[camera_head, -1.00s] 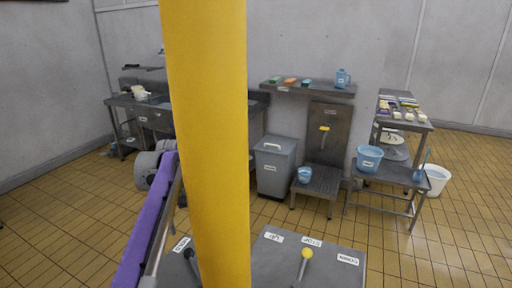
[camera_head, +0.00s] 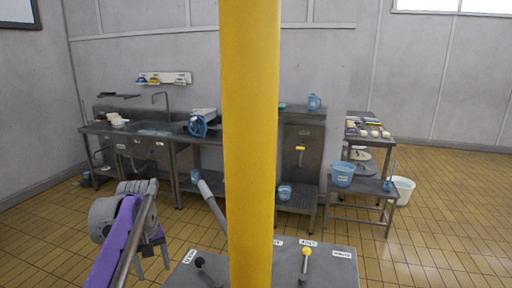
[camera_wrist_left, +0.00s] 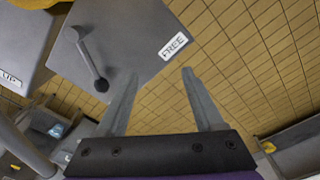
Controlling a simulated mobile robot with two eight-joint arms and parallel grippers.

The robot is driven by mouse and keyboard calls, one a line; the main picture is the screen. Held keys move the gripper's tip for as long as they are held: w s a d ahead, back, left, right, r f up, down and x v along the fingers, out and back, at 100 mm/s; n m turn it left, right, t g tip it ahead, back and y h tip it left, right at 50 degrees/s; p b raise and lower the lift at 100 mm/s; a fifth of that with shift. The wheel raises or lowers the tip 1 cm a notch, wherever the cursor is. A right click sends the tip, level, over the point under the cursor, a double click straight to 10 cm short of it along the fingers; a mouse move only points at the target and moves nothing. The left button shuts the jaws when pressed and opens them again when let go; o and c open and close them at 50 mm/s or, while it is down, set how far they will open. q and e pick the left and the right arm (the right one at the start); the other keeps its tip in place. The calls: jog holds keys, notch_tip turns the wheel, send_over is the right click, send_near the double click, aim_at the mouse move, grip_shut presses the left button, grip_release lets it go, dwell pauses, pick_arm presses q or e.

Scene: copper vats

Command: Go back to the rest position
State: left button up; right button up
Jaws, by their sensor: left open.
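My left gripper (camera_head: 153,261) is at the lower left in the head view, below the grey and purple parts of my arm. In the left wrist view its two grey fingers (camera_wrist_left: 160,98) are spread apart with nothing between them. Past the fingers is a grey control box (camera_wrist_left: 130,40) with a black-knobbed lever (camera_wrist_left: 90,58) and a FREE label (camera_wrist_left: 174,45). The fingers look apart from the lever. My right gripper is in neither view.
The yellow column (camera_head: 250,140) blocks the middle of the head view. The control box (camera_head: 325,268) also has a yellow-knobbed lever (camera_head: 306,262). Tiled floor is open at the right.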

pick_arm(q)
jog(key=s+d+f+m+t, duration=0.1)
jog(key=s+d+f+m, duration=0.1)
jog(key=s+f, duration=0.3)
jog(key=s+d+f+m+t, duration=0.2)
jog(key=s+d+f, duration=0.2)
jog(key=s, duration=0.7)
jog(key=s+d+f+m+t, duration=0.2)
jog(key=s+d+f, duration=0.1)
jog(key=s+f, duration=0.3)
jog(key=shift+s+d+m, duration=0.3)
jog(key=shift+s, duration=0.95)
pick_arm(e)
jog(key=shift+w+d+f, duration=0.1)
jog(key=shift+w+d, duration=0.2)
